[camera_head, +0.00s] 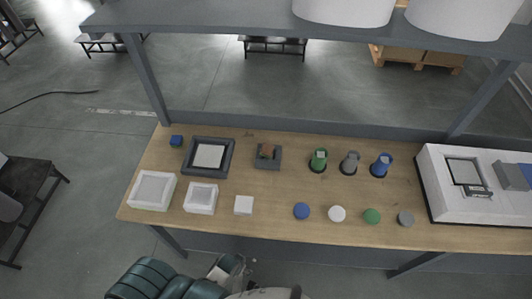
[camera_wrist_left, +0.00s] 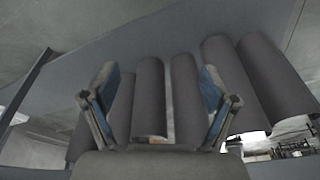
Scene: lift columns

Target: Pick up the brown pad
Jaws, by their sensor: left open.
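A small brown piece (camera_head: 267,150), which looks like the brown pad, sits in a dark square holder (camera_head: 261,164) at the back of the wooden table. It appears upright or tilted; the view is too small to tell. My left gripper (camera_wrist_left: 160,90) is open in the left wrist view, with blue-lined fingers apart and nothing between them close by. Dark rounded cylinders show behind the fingers. In the head view, parts of my arm show at the bottom, in front of the table and away from the holder. My right gripper is not in view.
The wooden table (camera_head: 281,197) holds white trays (camera_head: 137,205), a dark frame (camera_head: 189,171), a white block (camera_head: 243,205), green, grey and blue items in round bases, and several coloured discs. A white device (camera_head: 434,195) stands at right. A grey shelf (camera_head: 215,18) spans above.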

